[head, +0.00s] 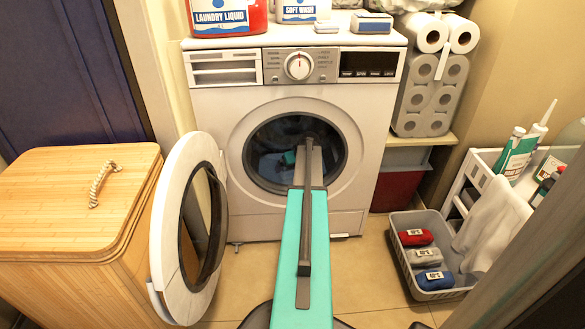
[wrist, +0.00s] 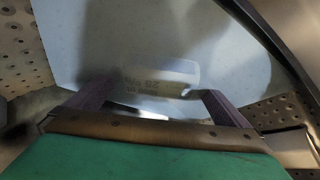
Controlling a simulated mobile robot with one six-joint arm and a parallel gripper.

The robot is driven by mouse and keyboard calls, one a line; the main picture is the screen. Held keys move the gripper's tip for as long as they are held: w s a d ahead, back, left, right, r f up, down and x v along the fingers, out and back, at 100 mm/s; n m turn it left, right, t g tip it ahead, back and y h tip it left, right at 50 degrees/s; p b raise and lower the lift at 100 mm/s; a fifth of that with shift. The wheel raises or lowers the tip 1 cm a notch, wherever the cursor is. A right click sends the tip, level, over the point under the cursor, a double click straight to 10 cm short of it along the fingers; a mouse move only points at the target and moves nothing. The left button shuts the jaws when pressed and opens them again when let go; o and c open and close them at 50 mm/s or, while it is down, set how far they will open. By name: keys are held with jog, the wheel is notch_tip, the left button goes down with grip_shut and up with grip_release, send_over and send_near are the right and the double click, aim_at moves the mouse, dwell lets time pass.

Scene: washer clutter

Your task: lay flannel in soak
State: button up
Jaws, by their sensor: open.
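My gripper reaches through the open door of the washer (head: 335,105); in the head view its end is in the dark drum (head: 268,140) and hard to make out. In the wrist view my gripper (wrist: 157,92) is open, its two dark fingers spread apart. A pale, roll-like thing (wrist: 160,72) with blurred print lies between or just beyond the fingertips; I cannot tell whether it is a flannel or whether they touch. In the head view, red (head: 416,237), grey (head: 425,257) and blue (head: 434,279) labelled rolled cloths lie in a grey basket (head: 400,263).
The round washer door (head: 160,240) stands open at the left, next to a wooden hamper (head: 60,185). A white trolley (head: 482,172) with bottles and a hanging white cloth (head: 490,225) stands right. In the wrist view, perforated drum wall (wrist: 285,112) is close around the gripper.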

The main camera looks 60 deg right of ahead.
jog(key=shift+r, duration=0.1)
jog(key=shift+r, duration=0.55)
jog(key=p+v, duration=0.3)
jog(key=v, duration=0.4)
jog(key=shift+s+r+p, duration=0.2)
jog(key=shift+p, duration=0.1)
jog(key=shift+w+a, duration=0.1)
jog(key=shift+a, duration=0.1)
